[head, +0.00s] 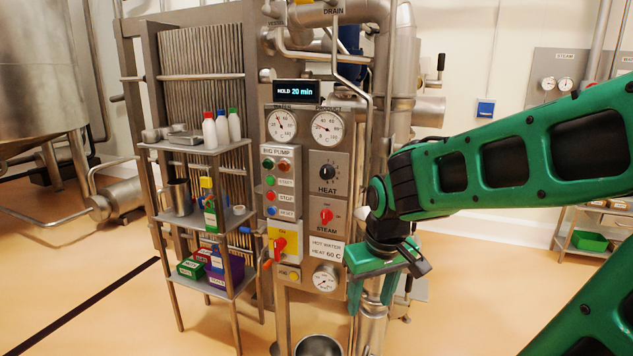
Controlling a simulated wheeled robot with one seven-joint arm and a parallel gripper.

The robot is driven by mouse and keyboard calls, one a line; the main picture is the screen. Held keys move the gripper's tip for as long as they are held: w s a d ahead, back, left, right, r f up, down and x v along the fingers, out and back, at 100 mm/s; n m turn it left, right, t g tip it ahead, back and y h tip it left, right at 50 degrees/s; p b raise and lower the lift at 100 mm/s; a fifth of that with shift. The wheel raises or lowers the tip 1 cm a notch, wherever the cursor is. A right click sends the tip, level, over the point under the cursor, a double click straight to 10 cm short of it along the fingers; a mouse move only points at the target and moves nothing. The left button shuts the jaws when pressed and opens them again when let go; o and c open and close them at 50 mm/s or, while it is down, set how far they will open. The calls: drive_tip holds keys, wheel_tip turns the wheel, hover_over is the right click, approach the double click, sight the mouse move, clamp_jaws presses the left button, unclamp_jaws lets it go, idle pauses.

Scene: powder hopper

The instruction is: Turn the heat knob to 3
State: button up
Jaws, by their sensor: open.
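The heat knob (327,171) is a black round knob on a pale plate marked HEAT, in the upper right part of the control panel (262,222). Small marks ring it, but they are too small to read, so I cannot tell its setting. My gripper (373,308) is green and hangs pointing down to the right of the panel, lower than the knob and apart from it. Its jaws are open, with nothing seen between them.
Below the heat knob is a red STEAM knob (326,216). Two dials (281,125) sit above, under a display (296,92) reading HOLD 20 min. A vertical pipe runs just right of the panel. A shelf rack (190,150) with bottles stands left. A steel pot (318,346) is below.

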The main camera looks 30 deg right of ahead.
drive_tip(key=w+a+n+t, duration=0.1)
drive_tip(key=w+a+n, duration=0.15)
drive_tip(key=w, duration=0.25)
drive_tip(key=n+t+h, duration=0.7)
drive_tip(key=n+h, duration=0.7)
drive_tip(key=n, duration=0.8)
approach(325, 176)
drive_tip(key=x, duration=0.8)
drive_tip(key=shift+w+d, duration=0.25)
drive_tip(key=shift+w, duration=0.05)
drive_tip(key=shift+c, duration=0.6)
